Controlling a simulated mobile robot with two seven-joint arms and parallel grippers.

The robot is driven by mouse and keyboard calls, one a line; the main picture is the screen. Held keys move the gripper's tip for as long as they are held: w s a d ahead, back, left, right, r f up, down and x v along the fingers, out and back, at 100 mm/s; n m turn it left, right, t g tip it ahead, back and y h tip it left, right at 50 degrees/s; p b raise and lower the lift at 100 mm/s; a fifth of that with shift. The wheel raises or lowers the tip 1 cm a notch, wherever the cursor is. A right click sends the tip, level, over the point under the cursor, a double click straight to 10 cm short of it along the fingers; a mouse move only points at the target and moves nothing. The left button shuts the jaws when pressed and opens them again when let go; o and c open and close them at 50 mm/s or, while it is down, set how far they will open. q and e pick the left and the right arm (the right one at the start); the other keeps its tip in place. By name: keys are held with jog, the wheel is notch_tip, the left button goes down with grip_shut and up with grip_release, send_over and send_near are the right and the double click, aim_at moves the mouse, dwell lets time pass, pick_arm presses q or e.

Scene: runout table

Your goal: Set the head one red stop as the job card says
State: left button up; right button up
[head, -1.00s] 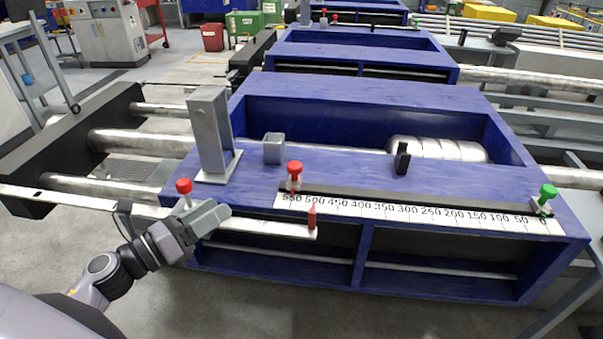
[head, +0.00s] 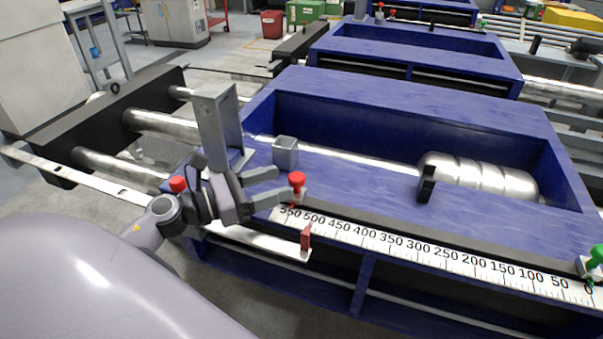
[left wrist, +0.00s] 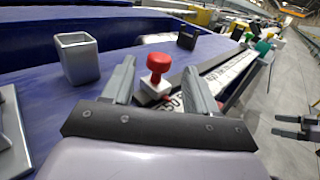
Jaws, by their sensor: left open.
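The red-knobbed stop (head: 297,181) stands on the scale strip (head: 420,250) of the nearest blue head, by the 550 end. My left gripper (head: 279,186) is open, with its fingers reaching right to the stop. In the left wrist view the red knob (left wrist: 159,63) shows between the two spread fingers, with no grip on it. A red pointer (head: 306,238) sits at the end of the flat bar below the scale. What looks like my right gripper (left wrist: 296,128) shows small at the right edge of the left wrist view; its jaw state is unclear.
A grey post (head: 217,125) and an open square grey cup (head: 285,153) stand close behind my left gripper. Another red knob (head: 178,184) is beside my left wrist. A black block (head: 427,184) and a green-knobbed stop (head: 596,257) are farther right. No job card is readable.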

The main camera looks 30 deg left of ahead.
aim_at(290, 180)
pick_arm(q)
jog(key=x, duration=0.3)
jog(key=shift+w+d+r+p, duration=0.15)
jog(key=shift+w+p, duration=0.05)
jog(key=shift+p, duration=0.2)
jog(key=shift+x, duration=1)
grip_shut()
jog(key=d+p, duration=0.1)
jog(key=d, duration=0.2)
jog(key=w+d+p, duration=0.1)
jog(key=d, duration=0.2)
jog(key=w+d+p, duration=0.1)
jog(key=d, duration=0.2)
jog(key=shift+w+d, duration=0.2)
jog(key=shift+d, duration=0.2)
grip_release()
